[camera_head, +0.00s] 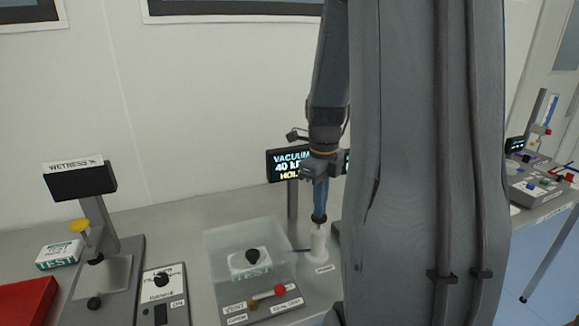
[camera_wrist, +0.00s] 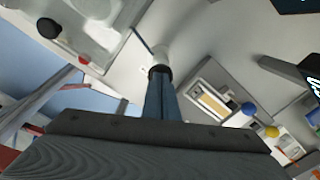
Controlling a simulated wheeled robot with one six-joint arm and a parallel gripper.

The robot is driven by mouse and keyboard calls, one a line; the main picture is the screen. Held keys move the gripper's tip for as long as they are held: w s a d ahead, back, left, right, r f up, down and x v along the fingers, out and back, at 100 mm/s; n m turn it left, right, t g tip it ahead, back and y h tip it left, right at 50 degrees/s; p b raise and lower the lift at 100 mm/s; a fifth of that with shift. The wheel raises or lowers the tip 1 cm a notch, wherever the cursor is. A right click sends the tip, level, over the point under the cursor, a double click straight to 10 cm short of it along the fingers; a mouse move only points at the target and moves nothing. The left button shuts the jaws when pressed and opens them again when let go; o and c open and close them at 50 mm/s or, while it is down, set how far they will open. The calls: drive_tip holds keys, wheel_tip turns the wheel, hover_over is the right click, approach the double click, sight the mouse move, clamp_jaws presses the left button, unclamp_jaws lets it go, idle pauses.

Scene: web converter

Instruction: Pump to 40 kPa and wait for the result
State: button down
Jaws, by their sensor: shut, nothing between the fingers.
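The vacuum display (camera_head: 283,163) reads "VACUUM", "40 kP" and what looks like "HOL", with its right part hidden behind my arm. The white pump (camera_head: 318,245) stands upright below it with a dark top. My gripper (camera_head: 320,214) is shut and points down with its tips at the pump top; contact cannot be told for sure. In the wrist view my gripper (camera_wrist: 160,85) ends at the pump (camera_wrist: 161,57). The clear chamber (camera_head: 222,250) left of the pump holds a white pack marked "TEST" (camera_head: 250,269). A black knob (camera_head: 253,255) shows over the pack.
A red knob (camera_head: 280,290) and small labels are at the chamber's front. A wetness tester display (camera_head: 80,182) and another "TEST" pack (camera_head: 59,254) stand left, by a red tray (camera_head: 25,303).

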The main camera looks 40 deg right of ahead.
drive_tip(key=shift+f, duration=0.25)
drive_tip(key=shift+r, duration=0.1)
drive_tip(key=shift+r+p, duration=1.8)
drive_tip(key=shift+r, duration=0.4)
wheel_tip(320, 180, up, 2)
drive_tip(key=shift+r+p, duration=0.25)
drive_tip(key=shift+p, duration=0.75)
wheel_tip(320, 180, up, 4)
drive_tip(key=shift+f, duration=0.25)
